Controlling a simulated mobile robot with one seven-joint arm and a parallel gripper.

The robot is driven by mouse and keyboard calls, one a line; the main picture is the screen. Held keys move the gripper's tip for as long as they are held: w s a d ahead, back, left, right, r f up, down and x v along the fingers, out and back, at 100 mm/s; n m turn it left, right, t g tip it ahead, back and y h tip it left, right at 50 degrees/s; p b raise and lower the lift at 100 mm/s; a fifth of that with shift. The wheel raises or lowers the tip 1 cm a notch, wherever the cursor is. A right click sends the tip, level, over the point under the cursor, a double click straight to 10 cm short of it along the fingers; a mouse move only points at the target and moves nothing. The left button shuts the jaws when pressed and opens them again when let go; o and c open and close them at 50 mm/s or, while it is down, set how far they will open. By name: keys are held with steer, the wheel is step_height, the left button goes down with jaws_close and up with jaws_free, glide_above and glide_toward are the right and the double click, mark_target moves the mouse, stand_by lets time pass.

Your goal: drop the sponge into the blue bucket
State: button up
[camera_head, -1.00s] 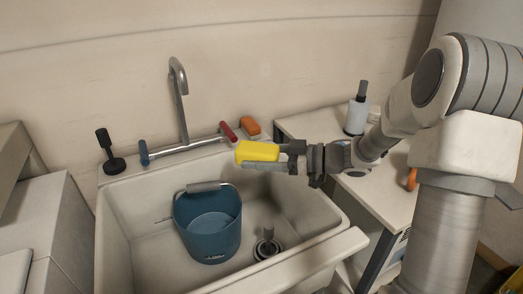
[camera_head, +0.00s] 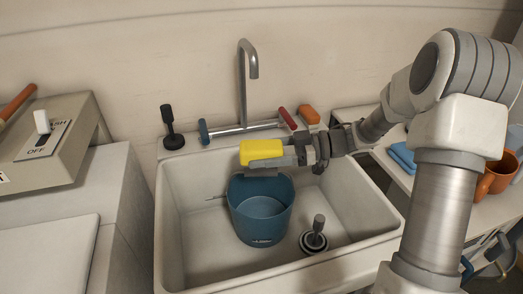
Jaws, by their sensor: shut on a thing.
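The yellow sponge (camera_head: 261,152) is held in my gripper (camera_head: 268,158), which is shut on it. My arm reaches in from the right. The blue bucket (camera_head: 262,222) stands upright inside the white sink (camera_head: 178,245), with its open top facing up. The sponge shows above the bucket's back rim in the picture and hides part of the bucket's handle. I cannot tell exactly how high above the rim it is.
A faucet (camera_head: 242,85) with a red and a blue handle rises behind the sink. A black stopper tool (camera_head: 171,130) and an orange item (camera_head: 309,114) sit on the back ledge. A drain plug (camera_head: 315,236) stands right of the bucket. An orange mug (camera_head: 494,176) is on the right counter.

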steer(key=shift+r+p, duration=0.1)
steer(key=shift+p, duration=0.45)
steer(key=shift+f+b, duration=1.05)
steer(key=shift+f, duration=1.55)
steer(key=o, duration=1.4)
steer(key=shift+c, duration=0.2)
steer(key=shift+d, duration=0.15)
steer(key=d+r+p, duration=0.1)
steer(key=d+p, duration=0.1)
steer(key=d, duration=0.9)
steer(key=shift+s+d+r, duration=0.3)
steer(key=shift+s+r, duration=0.05)
steer(key=shift+r, duration=0.05)
